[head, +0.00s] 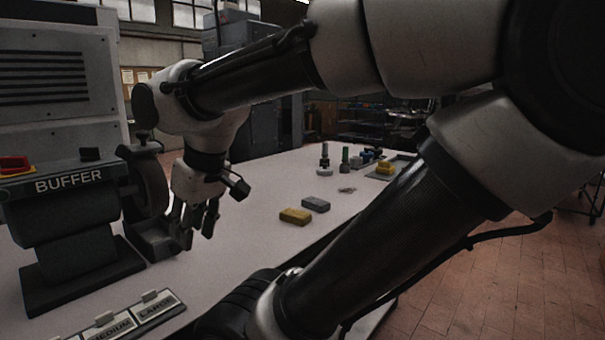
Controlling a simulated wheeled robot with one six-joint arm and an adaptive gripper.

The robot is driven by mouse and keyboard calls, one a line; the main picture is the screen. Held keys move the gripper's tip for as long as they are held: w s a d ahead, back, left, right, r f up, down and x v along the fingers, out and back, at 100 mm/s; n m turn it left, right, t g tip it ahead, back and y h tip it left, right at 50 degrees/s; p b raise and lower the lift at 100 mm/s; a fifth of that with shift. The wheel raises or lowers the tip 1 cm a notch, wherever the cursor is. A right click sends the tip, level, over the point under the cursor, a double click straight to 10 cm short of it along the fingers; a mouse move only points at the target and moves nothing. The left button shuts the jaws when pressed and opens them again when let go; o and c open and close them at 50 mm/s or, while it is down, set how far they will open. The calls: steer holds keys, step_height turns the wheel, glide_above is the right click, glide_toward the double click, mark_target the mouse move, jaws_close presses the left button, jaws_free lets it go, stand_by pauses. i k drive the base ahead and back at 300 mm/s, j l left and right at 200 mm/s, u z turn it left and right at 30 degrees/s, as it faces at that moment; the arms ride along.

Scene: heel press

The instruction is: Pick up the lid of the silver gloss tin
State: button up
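I cannot make out a silver gloss tin or its lid for certain. A small flat silvery item (347,190) lies on the table, too small to identify. My gripper (197,230) hangs fingers down at the left, next to the buffer's wheel. Its fingers are apart, with nothing visible between them. The silvery item is well to the right of it and farther back. My arm covers much of the right side of the view.
The buffer (70,190) stands at the left. A yellow block (295,216) and a grey block (316,204) lie mid-table. Small upright items, including a green one (345,155), stand farther back. A labelled holder (122,318) is at the front. The table (240,262) is clear between.

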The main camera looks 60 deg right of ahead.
mark_target(324, 171)
steer(key=k+j+z, duration=0.2)
steer(key=z, duration=0.65)
steer(key=i+z, duration=0.1)
steer(key=z, duration=0.65)
steer(key=i+z, duration=0.15)
steer(key=z, duration=0.25)
steer(key=i+l, duration=0.2)
steer(key=l, duration=0.15)
steer(key=i+l, duration=0.25)
steer(key=l, duration=0.15)
steer(key=i+l, duration=0.2)
steer(key=l, duration=0.15)
steer(key=i+l, duration=0.2)
steer(key=l, duration=0.15)
steer(key=i+l+u, duration=0.2)
steer(key=l, duration=0.15)
steer(key=i+l+u, duration=0.2)
steer(key=l, duration=0.15)
steer(key=l+u, duration=0.2)
steer(key=l, duration=0.2)
steer(key=i+l+u, duration=0.2)
steer(key=l, duration=0.25)
steer(key=i+u, duration=0.25)
steer(key=u, duration=0.25)
steer(key=i, duration=0.2)
